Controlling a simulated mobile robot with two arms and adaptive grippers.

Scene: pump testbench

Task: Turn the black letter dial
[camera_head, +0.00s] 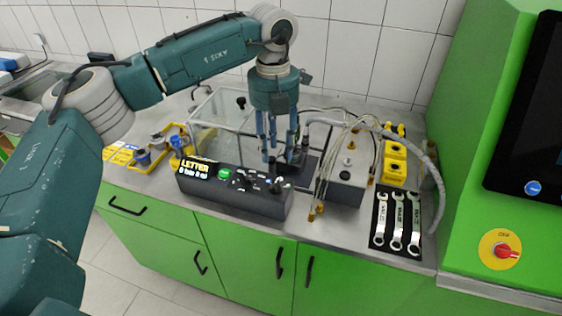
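A dark control box (235,190) stands on the counter with a lit display reading "LETTER" (195,168) at its left end. A green button (224,174) is to the right of the display. Black knobs sit on the box's top face, one near the middle (241,180) and one further right (276,186); I cannot tell which is the letter dial. My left gripper (279,158) points down above and behind the right part of the box. Its blue fingers look apart, with nothing seen between them. Contact with a knob is not visible. My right gripper is out of view.
A clear tank (222,108) stands behind the box. A grey pump unit (347,170) with hoses and cables is to the right. Wrenches on a black mat (397,222), yellow blocks (394,162) and a yellow tray of parts (150,152) lie around. A red knob (502,251) is far right.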

